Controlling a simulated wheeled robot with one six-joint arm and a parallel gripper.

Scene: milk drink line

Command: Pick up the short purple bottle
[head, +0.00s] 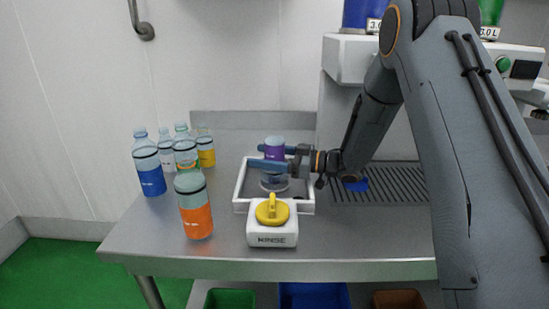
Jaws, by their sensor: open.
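The short purple bottle (274,153) stands upright over the round fixture of the white rinse station (239,193), in the middle of the steel table. It has a grey-blue top and a purple band. My gripper (270,156) reaches in from the right with its blue fingers around the bottle, one at the far side and one at the near side. The near finger hides part of the bottle's lower body. The jaws are open, and I cannot tell whether either finger touches the bottle.
An orange bottle (195,212) stands front left of the station. A blue bottle (150,172), a yellow one (206,152) and others cluster behind it. The yellow rinse knob (272,211) rises in front. A drip grate (385,185) lies right, below the dispenser.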

